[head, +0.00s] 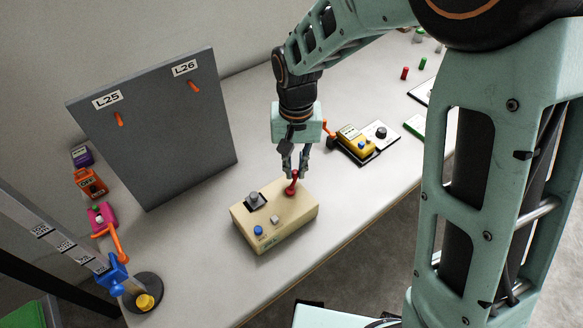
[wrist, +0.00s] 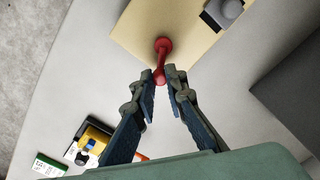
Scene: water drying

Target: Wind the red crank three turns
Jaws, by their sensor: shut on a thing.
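The red crank (head: 291,188) stands on the top of a beige box (head: 285,235), near its far right edge. My gripper (head: 294,172) comes down from above and is shut on the crank's handle end. In the wrist view the crank (wrist: 162,46) runs from its round hub on the box to the handle between my two fingertips (wrist: 160,80). The fingertips partly hide the handle. The box also carries a grey knob on a black plate (head: 254,200), a blue button (head: 258,230) and a pale button (head: 275,219).
A grey panel (head: 160,130) with orange pegs stands behind the box to the left. A yellow device (head: 357,140) on a black and white base lies to the right. An orange and blue fixture (head: 115,262) stands front left.

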